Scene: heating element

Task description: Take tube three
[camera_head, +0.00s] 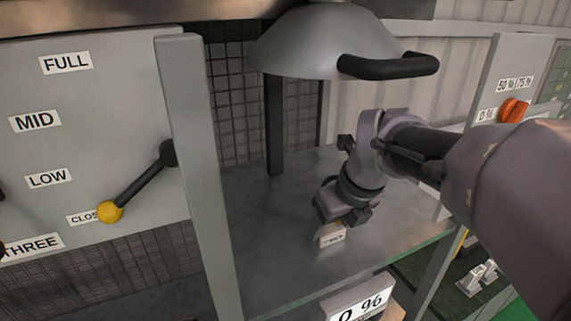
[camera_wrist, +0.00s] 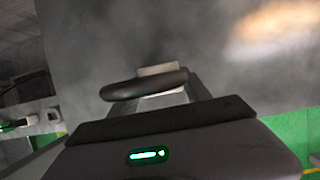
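No tube can be made out for certain in the head view. My gripper (camera_head: 336,218) points down at the grey metal surface (camera_head: 270,240), right by a small pale labelled block (camera_head: 332,236). The block's label is too small to read surely. In the wrist view, a dark rounded bar (camera_wrist: 145,87) lies across the front of my gripper (camera_wrist: 170,92), with a pale block (camera_wrist: 162,70) behind it. I cannot tell whether the bar is gripped, or whether the fingers are open or shut. A "THREE" label (camera_head: 32,245) is on the panel at the lower left.
A metal hood (camera_head: 320,45) with a black handle (camera_head: 390,67) hangs above the surface. A grey post (camera_head: 200,170) stands left. A yellow-knobbed lever (camera_head: 110,211) is at the "CLOSE" mark. A "0 %" sign (camera_head: 358,302) is in front; an orange knob (camera_head: 513,110) is right.

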